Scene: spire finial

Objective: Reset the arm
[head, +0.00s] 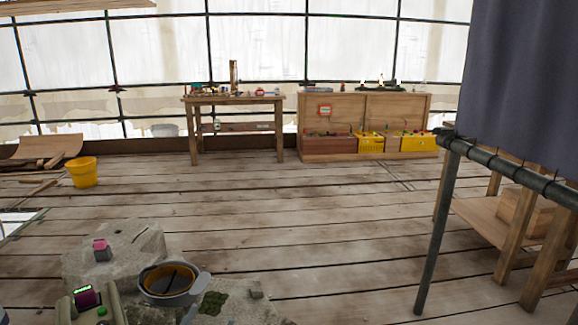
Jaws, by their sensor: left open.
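My left gripper (90,311) shows only in part at the bottom left corner of the head view, cut off by the lower edge. It appears open, with two pale fingers apart. A dark block with a pink face (85,295) shows close by it; I cannot tell if they touch. A pale stone slab (132,240) lies just beyond, with a small pink-topped grey block (101,249) on it. My right gripper is not in view.
A grey and yellow round pot (170,282) stands right of the gripper. A yellow bucket (83,172) is farther left. A workbench (232,98) and wooden cabinet (330,115) stand at the back. A dark metal pole (436,235) rises at right. The middle plank floor is clear.

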